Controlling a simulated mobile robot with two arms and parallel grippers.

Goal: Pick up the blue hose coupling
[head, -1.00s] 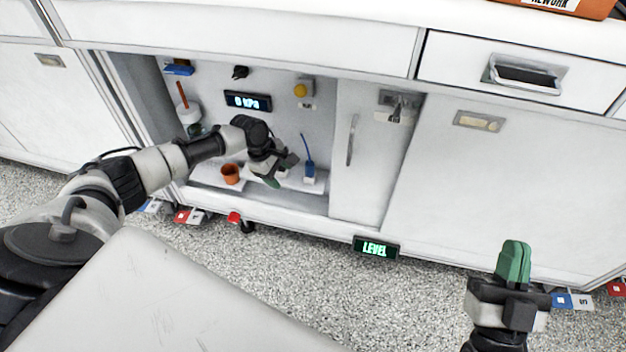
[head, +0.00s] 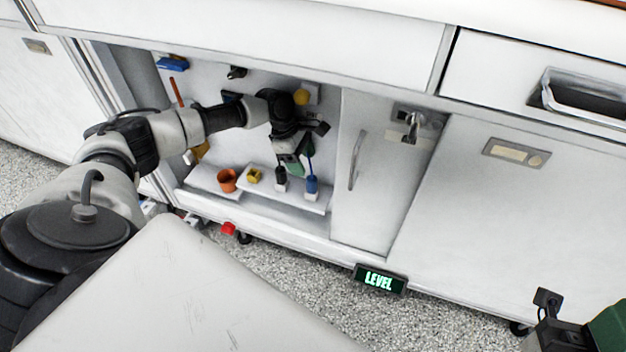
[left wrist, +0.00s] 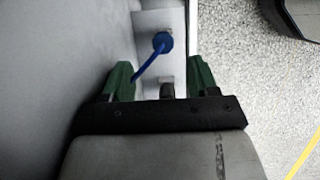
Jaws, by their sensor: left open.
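The blue hose coupling (head: 312,185) stands on a small white shelf inside the open cabinet bay, with a thin blue hose rising from its top. My left gripper (head: 294,164) is open and empty, above and just left of it. In the left wrist view the coupling (left wrist: 162,42) lies beyond the gap between the green fingers of my left gripper (left wrist: 160,78). Its hose slants down-left toward the left finger. I see no finger contact with the coupling. My right gripper (head: 600,325) is cut off at the lower right, so its jaw state is unclear.
A black coupling (head: 281,184) stands close left of the blue one. A yellow piece (head: 254,176) and an orange cup (head: 227,180) sit farther left. A cabinet door with a handle (head: 355,160) bounds the right side. The counter edge (head: 240,45) overhangs above.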

